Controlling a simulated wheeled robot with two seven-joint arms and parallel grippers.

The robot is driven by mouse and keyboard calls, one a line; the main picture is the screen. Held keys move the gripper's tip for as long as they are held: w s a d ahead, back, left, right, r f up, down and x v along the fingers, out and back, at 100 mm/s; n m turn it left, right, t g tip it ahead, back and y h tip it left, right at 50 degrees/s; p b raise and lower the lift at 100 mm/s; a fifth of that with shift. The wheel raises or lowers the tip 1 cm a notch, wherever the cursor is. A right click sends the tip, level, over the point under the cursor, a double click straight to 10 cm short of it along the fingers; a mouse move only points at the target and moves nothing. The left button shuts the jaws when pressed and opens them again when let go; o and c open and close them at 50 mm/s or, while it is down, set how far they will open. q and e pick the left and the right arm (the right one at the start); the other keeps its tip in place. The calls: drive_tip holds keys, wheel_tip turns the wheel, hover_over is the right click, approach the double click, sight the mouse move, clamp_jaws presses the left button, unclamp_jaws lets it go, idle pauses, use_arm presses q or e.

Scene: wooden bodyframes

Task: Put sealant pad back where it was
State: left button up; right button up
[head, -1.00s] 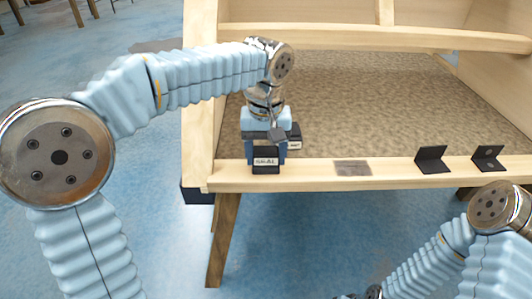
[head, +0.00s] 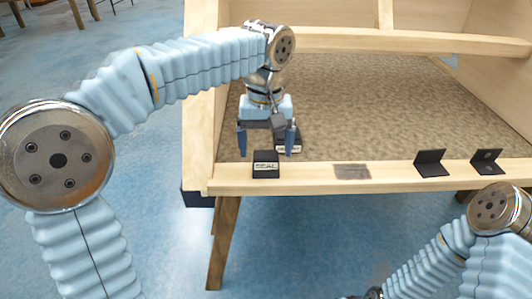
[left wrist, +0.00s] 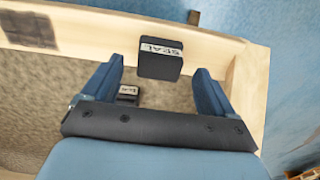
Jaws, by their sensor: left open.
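The sealant pad, a black block with a white "SEAL" label (head: 265,165), sits on the front wooden rail at its left end. It also shows in the left wrist view (left wrist: 160,59), ahead of and between the fingers. My left gripper (head: 268,148) is open and empty, just behind and above the pad, with its fingers apart from it. In the left wrist view its two blue fingers (left wrist: 160,78) are spread wide. My right gripper is not clearly in view; only part of the right arm shows at the lower right.
A second black labelled block (head: 288,146) lies behind the rail, partly hidden by my left finger; it also shows in the left wrist view (left wrist: 128,93). A dark flat patch (head: 352,171) and two black brackets (head: 430,162) (head: 487,161) are along the wooden rail (head: 390,180).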

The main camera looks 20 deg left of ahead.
sight(266, 155)
use_arm(q)
wheel_tip(266, 155, up, 9)
drive_tip(key=p, duration=0.1)
drive_tip(key=shift+f, duration=0.2)
